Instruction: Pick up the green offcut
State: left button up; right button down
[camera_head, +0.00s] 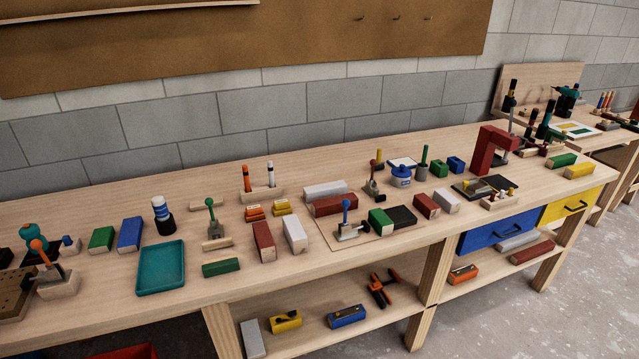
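Several green blocks lie on the long wooden workbench (330,262), and I cannot tell which one is the green offcut. One green block (220,267) lies near the front edge, right of the teal tray. Another green block (102,239) is at the left beside a blue block (130,234). A green block (379,220) touches or nearly touches a black block (402,217). A small green block (439,166) sits further back next to small blue ones. A longer green block (561,160) is at the right, above the yellow drawer. Neither of my grippers is in view.
The teal tray (161,268) is empty. Toggle clamps (347,222), red and white blocks (263,241), a glue bottle (162,213) and a red clamp frame (489,149) crowd the top. A lower shelf (330,328) holds more blocks. Bare wood shows along the front edge.

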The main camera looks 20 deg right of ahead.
aim_at(382, 224)
jog(key=i+l+u, duration=0.1)
jog(key=l, duration=0.55)
jog(key=i+l, duration=0.15)
jog(key=l, duration=0.55)
jog(key=i+l+u, duration=0.15)
jog(key=l, duration=0.5)
jog(key=l+u, duration=0.1)
jog(key=l, duration=0.6)
